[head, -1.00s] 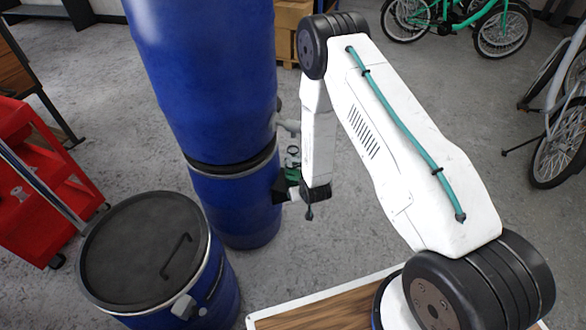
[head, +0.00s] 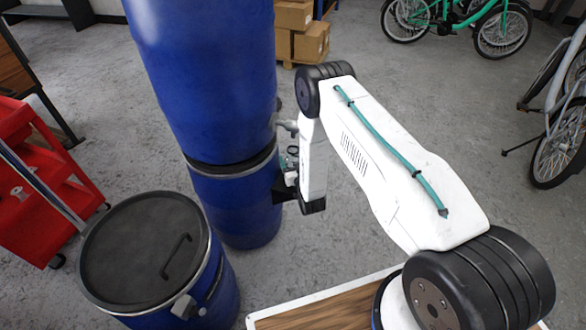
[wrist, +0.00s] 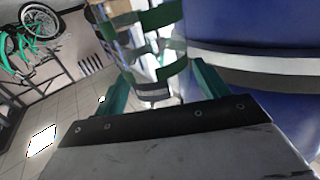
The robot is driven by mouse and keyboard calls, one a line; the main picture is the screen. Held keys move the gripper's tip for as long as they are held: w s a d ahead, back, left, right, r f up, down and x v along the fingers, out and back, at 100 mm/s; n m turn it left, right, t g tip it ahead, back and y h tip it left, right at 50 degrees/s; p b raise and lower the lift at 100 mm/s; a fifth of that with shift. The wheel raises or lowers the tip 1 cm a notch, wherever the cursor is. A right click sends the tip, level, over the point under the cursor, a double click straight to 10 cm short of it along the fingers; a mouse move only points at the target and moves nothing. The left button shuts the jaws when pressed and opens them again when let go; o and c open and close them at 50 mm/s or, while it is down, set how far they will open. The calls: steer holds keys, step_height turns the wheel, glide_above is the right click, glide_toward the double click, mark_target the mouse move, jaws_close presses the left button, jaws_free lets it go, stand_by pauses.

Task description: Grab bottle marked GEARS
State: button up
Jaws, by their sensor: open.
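No label reading GEARS can be made out in either view. In the wrist view, a shiny silvery and tan object with green bands (wrist: 151,62) stands ahead of my gripper (wrist: 159,72). I cannot tell whether it is the bottle. My gripper is open, with one teal finger on each side of the object's lower end in the picture. Whether they touch it is unclear. In the head view, my gripper is mostly hidden behind my white forearm, close to the right side of the stacked blue barrels.
Stacked blue barrels (head: 205,80) stand just left of my arm; their blue side fills the right of the wrist view (wrist: 250,25). A lidded blue barrel (head: 130,250) stands front left, beside a red cart (head: 40,200). Cardboard boxes (head: 310,42) and bikes stand behind.

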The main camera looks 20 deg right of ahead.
steer(key=shift+w, duration=1.3)
steer(key=c, duration=1.3)
